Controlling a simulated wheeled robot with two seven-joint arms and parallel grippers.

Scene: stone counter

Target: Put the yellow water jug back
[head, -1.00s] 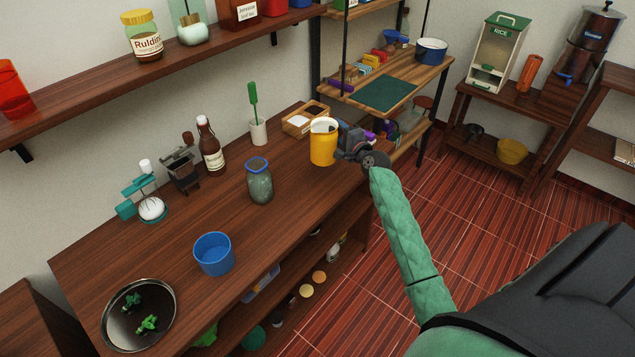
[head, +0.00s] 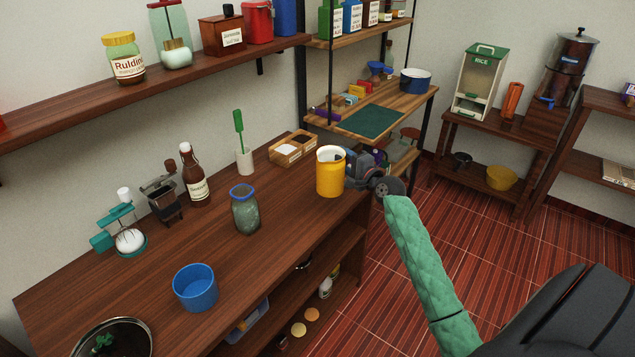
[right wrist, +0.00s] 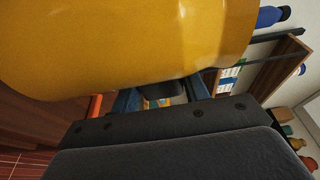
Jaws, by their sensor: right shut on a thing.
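The yellow water jug (head: 330,176) is upright at the right end of the wooden counter (head: 215,265), open at the top with a pale inside. I cannot tell whether its base touches the counter. My right gripper (head: 352,170) reaches it from the right and is shut on its right side. The handle is hidden by the gripper. In the right wrist view the jug's smooth yellow wall (right wrist: 130,45) fills the top, just beyond the gripper (right wrist: 155,95). My left gripper is not in view.
A two-part wooden box (head: 293,148), a brush in a white cup (head: 244,160) and a blue-lidded jar (head: 246,212) stand left of the jug. A shelf unit with a green mat (head: 371,121) stands behind. A low stand holds a rice dispenser (head: 478,85).

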